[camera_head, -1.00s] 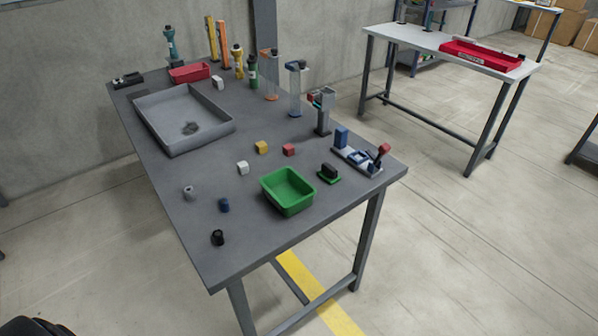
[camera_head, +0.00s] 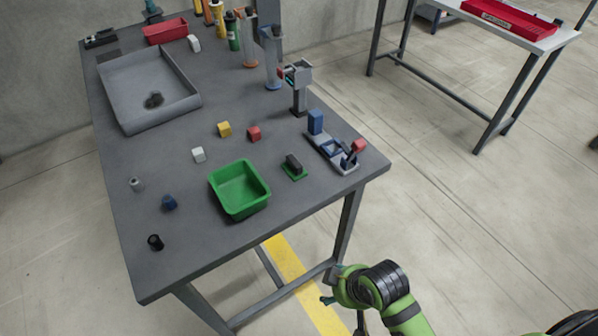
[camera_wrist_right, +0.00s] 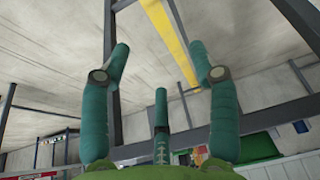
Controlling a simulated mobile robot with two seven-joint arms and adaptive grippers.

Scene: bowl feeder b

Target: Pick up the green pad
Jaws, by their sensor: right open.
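The green pad (camera_head: 295,173) is a small thin green plate on the dark table, between the green bin and the blue-and-grey fixture. A dark block sits on it and hides its middle. My right gripper (camera_head: 329,285) is below and in front of the table's near edge, well apart from the pad. Its teal fingers are spread with nothing between them in the right wrist view (camera_wrist_right: 160,60). I cannot make out the pad in the wrist view. My left gripper is not in view.
The green bin (camera_head: 240,189) stands left of the pad. The fixture with a red knob (camera_head: 334,150) stands to its right. The table's front edge and legs are near my right arm.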

